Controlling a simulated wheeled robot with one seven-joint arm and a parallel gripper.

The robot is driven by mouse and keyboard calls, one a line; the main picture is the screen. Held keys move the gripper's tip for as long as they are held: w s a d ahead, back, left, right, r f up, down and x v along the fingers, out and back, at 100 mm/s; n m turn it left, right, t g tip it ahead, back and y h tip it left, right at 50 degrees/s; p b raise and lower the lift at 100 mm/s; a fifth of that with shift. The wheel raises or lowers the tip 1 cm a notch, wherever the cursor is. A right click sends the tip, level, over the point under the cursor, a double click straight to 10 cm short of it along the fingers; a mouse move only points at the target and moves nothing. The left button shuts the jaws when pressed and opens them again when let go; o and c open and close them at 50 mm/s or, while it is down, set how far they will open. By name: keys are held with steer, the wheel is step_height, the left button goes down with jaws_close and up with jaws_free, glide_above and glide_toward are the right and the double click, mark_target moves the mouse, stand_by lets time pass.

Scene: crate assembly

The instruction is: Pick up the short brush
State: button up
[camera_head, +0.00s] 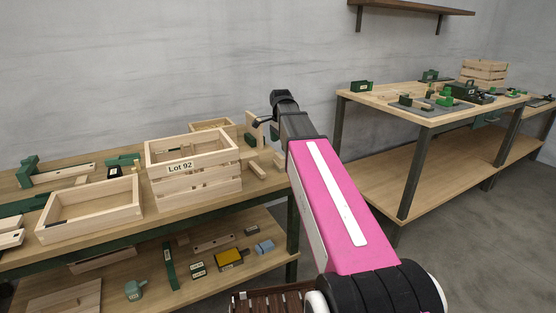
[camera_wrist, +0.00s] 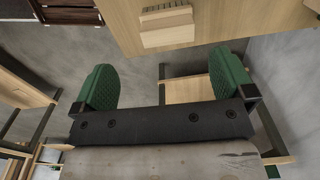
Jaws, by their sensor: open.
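The fingers are not clear there.
The left bench (camera_head: 215,207) carries a slatted crate labelled Lot 92 (camera_head: 195,183), an open wooden tray (camera_head: 90,212) and small wooden blocks (camera_head: 257,170). Its lower shelf holds a yellow item (camera_head: 229,258) and several small parts. A second bench (camera_head: 428,113) stands at right; floor shows between.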

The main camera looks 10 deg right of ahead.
mark_target(280, 156)
steer(key=shift+w, duration=0.2)
step_height(280, 156, down, 5)
steer(key=shift+f, duration=0.1)
steer(key=shift+w+f, duration=0.15)
steer(key=shift+f, duration=1.2)
steer(key=shift+w+f, duration=0.15)
steer(key=shift+f, duration=1.15)
steer(key=c, duration=1)
